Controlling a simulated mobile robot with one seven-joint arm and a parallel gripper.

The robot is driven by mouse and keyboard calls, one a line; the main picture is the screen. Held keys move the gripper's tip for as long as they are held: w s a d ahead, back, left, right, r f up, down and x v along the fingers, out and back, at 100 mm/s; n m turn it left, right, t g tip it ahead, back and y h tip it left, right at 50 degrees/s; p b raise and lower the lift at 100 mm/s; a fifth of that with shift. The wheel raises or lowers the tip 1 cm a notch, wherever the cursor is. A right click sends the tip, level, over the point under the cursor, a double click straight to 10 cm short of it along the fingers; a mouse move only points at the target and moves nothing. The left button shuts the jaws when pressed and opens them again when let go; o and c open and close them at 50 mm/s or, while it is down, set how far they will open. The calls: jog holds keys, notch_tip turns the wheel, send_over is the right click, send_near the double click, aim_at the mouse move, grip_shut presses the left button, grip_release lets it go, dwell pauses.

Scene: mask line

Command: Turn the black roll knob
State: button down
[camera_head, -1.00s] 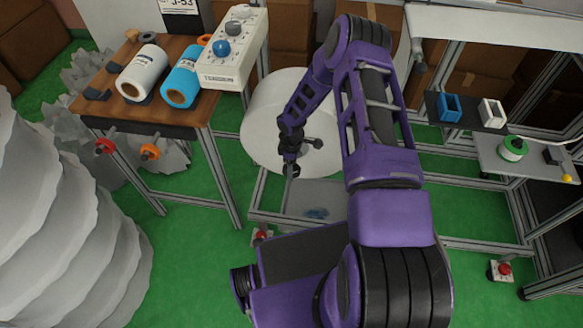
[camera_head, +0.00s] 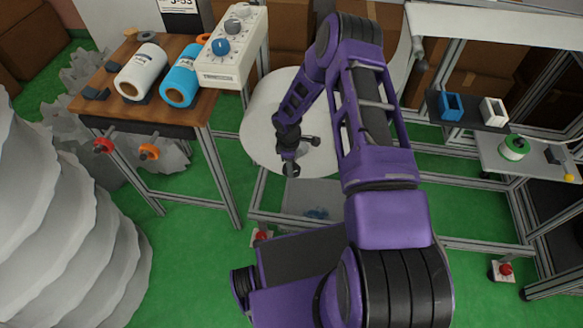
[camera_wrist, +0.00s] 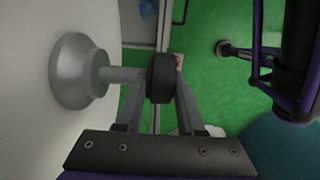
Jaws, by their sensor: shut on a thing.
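The black roll knob (camera_wrist: 161,78) sits on the end of a grey shaft in the wrist view. The shaft joins a round grey hub (camera_wrist: 78,72) on the face of the large white roll (camera_wrist: 28,115). My gripper (camera_wrist: 160,92) has one finger on each side of the black knob and is shut on it. In the head view the white roll (camera_head: 258,120) stands in its frame, and my gripper (camera_head: 291,168) is at its front face. The knob is hidden there by my gripper and wrist.
A wooden table (camera_head: 165,115) at the left carries a white roll, a blue roll (camera_head: 182,80) and a white control box (camera_head: 232,50) with knobs. Metal frames with shelves (camera_head: 470,112) stand at the right. Green floor is open between them.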

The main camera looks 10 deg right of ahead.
jog(key=h+b, duration=0.1)
jog(key=b, duration=0.1)
jog(key=f+g+h+b, duration=0.1)
jog(key=b, duration=0.1)
jog(key=shift+s+a+h, duration=0.1)
jog(key=shift+a+h, duration=0.2)
jog(key=shift+a, duration=0.1)
jog(key=shift+a+g+h+b, duration=0.1)
jog(key=shift+g+h+b, duration=0.3)
jog(key=shift+h+b, duration=0.45)
jog(key=shift+a+r+g+h+b, duration=0.1)
jog(key=shift+g+h+b, duration=0.3)
jog(key=shift+h, duration=0.55)
jog(key=shift+g+h, duration=0.4)
jog(key=shift+h, duration=0.4)
jog(key=shift+s, duration=0.1)
jog(key=c, duration=0.6)
grip_release()
jog(key=shift+w+r, duration=0.1)
jog(key=shift+w, duration=0.1)
